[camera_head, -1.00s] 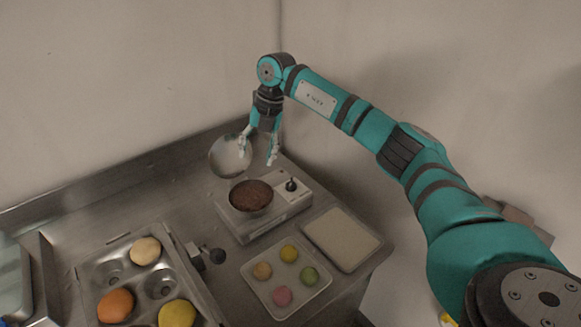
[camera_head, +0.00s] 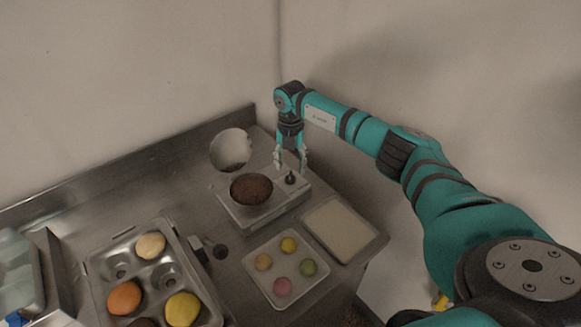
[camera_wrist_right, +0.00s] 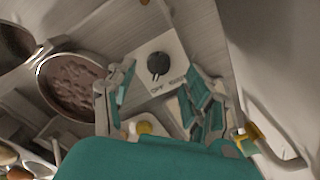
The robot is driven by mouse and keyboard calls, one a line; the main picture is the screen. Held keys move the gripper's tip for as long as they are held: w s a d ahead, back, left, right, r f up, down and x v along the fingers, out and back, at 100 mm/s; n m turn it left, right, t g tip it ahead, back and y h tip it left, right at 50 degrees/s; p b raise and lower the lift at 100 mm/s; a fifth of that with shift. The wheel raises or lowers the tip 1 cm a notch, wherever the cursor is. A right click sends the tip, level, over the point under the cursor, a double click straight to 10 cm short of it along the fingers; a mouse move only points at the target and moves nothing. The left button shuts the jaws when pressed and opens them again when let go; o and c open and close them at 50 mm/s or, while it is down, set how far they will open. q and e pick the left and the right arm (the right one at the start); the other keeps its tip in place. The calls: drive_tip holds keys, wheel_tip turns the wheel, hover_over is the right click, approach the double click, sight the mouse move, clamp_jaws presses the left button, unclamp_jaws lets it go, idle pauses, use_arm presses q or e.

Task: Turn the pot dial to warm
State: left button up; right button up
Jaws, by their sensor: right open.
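The pot (camera_head: 251,190) holds a dark brown filling and sits in a metal warmer (camera_head: 262,215) on the counter. Its black dial (camera_head: 291,178) is on the warmer's top plate, right of the pot. In the right wrist view the dial (camera_wrist_right: 157,64) shows near the middle, with "OFF" and another word printed on the plate beside it. My right gripper (camera_head: 291,168) is open, pointing down at the dial, its fingers on either side. In the wrist view the fingers (camera_wrist_right: 163,105) are spread and I see no contact with the dial. My left gripper is not in view.
A round lid (camera_head: 230,149) stands behind the pot. A tray of colored macarons (camera_head: 310,293) and a pale rectangular tray (camera_head: 342,229) lie in front. A muffin tin with buns (camera_head: 175,262) is at the left. Walls close off the back and right.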

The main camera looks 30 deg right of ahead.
sight(290, 174)
drive_tip(key=shift+f, duration=1.95)
clamp_jaws()
